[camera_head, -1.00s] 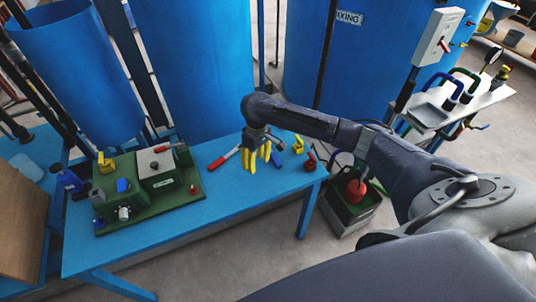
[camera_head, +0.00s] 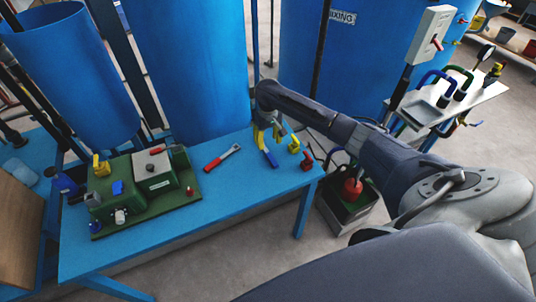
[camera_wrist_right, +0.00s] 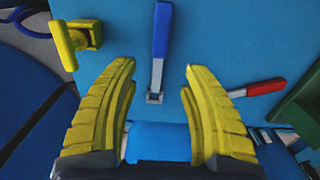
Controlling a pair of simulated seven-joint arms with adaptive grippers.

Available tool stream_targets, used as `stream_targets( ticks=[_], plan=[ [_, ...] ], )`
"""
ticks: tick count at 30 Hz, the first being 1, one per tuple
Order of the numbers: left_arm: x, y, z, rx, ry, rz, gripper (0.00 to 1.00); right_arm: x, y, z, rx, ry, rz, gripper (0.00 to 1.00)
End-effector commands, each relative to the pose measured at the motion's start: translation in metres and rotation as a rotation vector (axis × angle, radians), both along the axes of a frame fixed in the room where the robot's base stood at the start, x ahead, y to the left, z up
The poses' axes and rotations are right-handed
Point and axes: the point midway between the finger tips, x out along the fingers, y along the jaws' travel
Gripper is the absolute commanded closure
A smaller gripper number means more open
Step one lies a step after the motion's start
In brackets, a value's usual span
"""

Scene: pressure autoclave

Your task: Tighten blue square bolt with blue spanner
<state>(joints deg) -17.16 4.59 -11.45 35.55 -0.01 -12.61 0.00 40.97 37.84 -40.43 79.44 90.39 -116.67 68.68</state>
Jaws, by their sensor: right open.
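The blue spanner (camera_head: 268,157) lies on the blue table at its right part, and it also shows in the right wrist view (camera_wrist_right: 161,32). There its blue handle points up in the picture and its metal head is nearer the palm. My right gripper (camera_head: 266,134) has yellow fingers and is open and empty. In the right wrist view its fingertips (camera_wrist_right: 160,65) appear on either side of the spanner, with no visible contact. A blue block (camera_head: 117,187), seemingly the blue square bolt, sits on the green machine at the table's left. My left gripper is not in view.
A red-handled spanner (camera_head: 222,158) lies left of the blue one. A yellow part (camera_head: 294,145) and a red part (camera_head: 307,162) stand to its right. Large blue tanks (camera_head: 188,70) rise behind the table (camera_head: 215,205). The table's front middle is clear.

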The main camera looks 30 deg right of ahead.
Motion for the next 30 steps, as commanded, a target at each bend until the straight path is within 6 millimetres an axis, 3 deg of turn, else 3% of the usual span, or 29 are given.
stream_targets(
  ticks=[4, 14, 24, 30],
  plan=[
    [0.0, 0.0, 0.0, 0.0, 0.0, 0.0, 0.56, 0.0, 0.0, -0.017, 0.001, 0.001, -0.001, 0.53],
    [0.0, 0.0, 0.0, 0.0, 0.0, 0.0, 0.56, 0.0, 0.0, -0.033, 0.001, 0.002, 0.0, 0.53],
    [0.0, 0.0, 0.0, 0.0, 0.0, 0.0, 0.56, 0.001, -0.001, -0.072, 0.001, 0.002, 0.001, 0.53],
    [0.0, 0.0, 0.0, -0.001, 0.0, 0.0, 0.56, 0.001, -0.002, -0.078, 0.0, -0.001, 0.001, 0.53]
  ],
)
